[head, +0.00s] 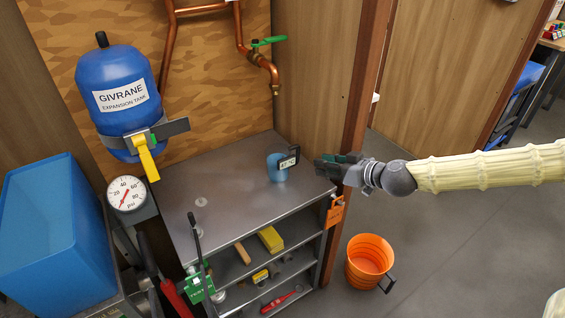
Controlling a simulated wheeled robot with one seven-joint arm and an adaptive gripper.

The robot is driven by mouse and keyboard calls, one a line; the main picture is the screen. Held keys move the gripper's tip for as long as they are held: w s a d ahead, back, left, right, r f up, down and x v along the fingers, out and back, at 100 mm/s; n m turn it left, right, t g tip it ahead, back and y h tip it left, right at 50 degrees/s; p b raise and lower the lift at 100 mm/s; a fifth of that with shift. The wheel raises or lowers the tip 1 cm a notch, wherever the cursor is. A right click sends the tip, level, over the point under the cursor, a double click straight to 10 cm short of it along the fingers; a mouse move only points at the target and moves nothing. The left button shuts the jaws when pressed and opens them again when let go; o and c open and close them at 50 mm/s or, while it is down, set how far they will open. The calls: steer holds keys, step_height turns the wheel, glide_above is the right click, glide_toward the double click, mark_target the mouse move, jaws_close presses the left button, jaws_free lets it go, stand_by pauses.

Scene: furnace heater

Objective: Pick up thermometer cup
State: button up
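The thermometer cup (274,172) is a small translucent blue cup with a dark handle and a white temperature label on its right side. It stands upright on the grey metal top of the shelf unit (235,205), toward the right. My gripper (319,167) is just right of the cup, near the unit's right edge, with its dark fingers pointing left at the handle. A small gap shows between the fingertips and the handle. The fingers overlap in this view, so their opening is unclear.
A wooden post (366,85) rises behind my gripper. A blue expansion tank (115,90) with a yellow-handled valve hangs at the left. The lower shelves hold tools and a yellow block (271,239). An orange bucket (370,262) stands on the floor. The metal top left of the cup is mostly clear.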

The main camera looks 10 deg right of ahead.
steer(key=shift+w+r, duration=0.1)
steer(key=shift+w, duration=0.25)
steer(key=shift+b+x, duration=0.45)
steer(key=shift+x, duration=0.4)
steer(key=shift+b+x, duration=0.45)
steer(key=shift+x, duration=3.65)
steer(key=shift+w+d+r, duration=0.15)
steer(key=shift+w+d, duration=0.05)
steer(key=shift+w, duration=0.05)
jaws_close()
